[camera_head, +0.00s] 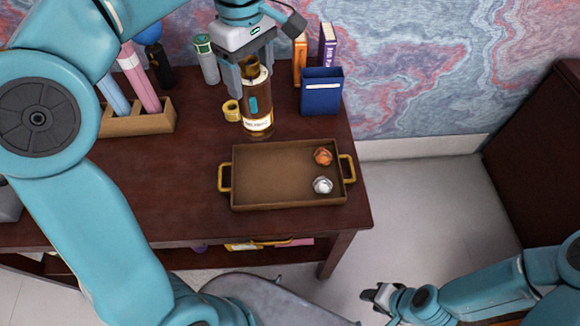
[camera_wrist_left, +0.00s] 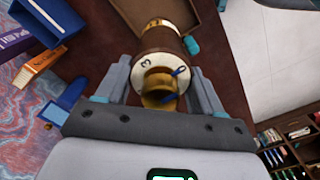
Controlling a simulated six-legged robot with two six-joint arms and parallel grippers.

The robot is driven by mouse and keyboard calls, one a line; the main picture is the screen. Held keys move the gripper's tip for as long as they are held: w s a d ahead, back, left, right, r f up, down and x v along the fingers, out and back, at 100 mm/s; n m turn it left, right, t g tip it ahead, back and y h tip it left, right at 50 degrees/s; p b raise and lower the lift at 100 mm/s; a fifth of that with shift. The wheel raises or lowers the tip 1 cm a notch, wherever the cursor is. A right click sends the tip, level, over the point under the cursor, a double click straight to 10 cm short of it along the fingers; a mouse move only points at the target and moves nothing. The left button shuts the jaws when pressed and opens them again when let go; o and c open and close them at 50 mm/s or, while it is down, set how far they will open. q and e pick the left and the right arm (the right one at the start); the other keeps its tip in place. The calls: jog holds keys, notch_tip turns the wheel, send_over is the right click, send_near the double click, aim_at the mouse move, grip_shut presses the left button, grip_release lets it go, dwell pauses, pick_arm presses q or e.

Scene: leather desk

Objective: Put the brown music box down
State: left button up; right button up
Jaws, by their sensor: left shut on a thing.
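The brown music box (camera_head: 257,98) looks like an upright brown cylinder with a cream band near its lower end. My left gripper (camera_head: 250,80) is shut on it from above, with a finger on each side. In the left wrist view the music box (camera_wrist_left: 160,42) shows its pale end face, marked with a 3, and a gold part between the fingers (camera_wrist_left: 160,85). Its lower end appears just behind the tray; I cannot tell whether it touches the desk. My right gripper (camera_head: 382,297) is off the desk at lower right, empty, its jaw opening unclear.
A brown tray (camera_head: 265,180) with gold handles holds an orange lump (camera_head: 323,156) and a silver lump (camera_head: 323,185). A blue box (camera_head: 321,92), books (camera_head: 327,45), a yellow roll (camera_head: 231,110) and a wooden holder (camera_head: 125,124) stand around. The desk (camera_head: 170,185) left of the tray is clear.

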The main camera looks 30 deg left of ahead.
aim_at(255, 128)
pick_arm(q)
jog(key=f, duration=0.7)
jog(key=f+b, duration=0.1)
jog(key=f, duration=0.6)
jog(key=shift+s+a+f, duration=0.15)
jog(key=shift+s+f, duration=0.05)
jog(key=shift+f, duration=0.15)
notch_tip(255, 128, down, 5)
jog(key=shift+r, duration=0.1)
jog(key=shift+f+b, duration=0.2)
jog(key=shift+b, duration=0.25)
jog(key=o, duration=1.7)
jog(key=shift+r, duration=0.1)
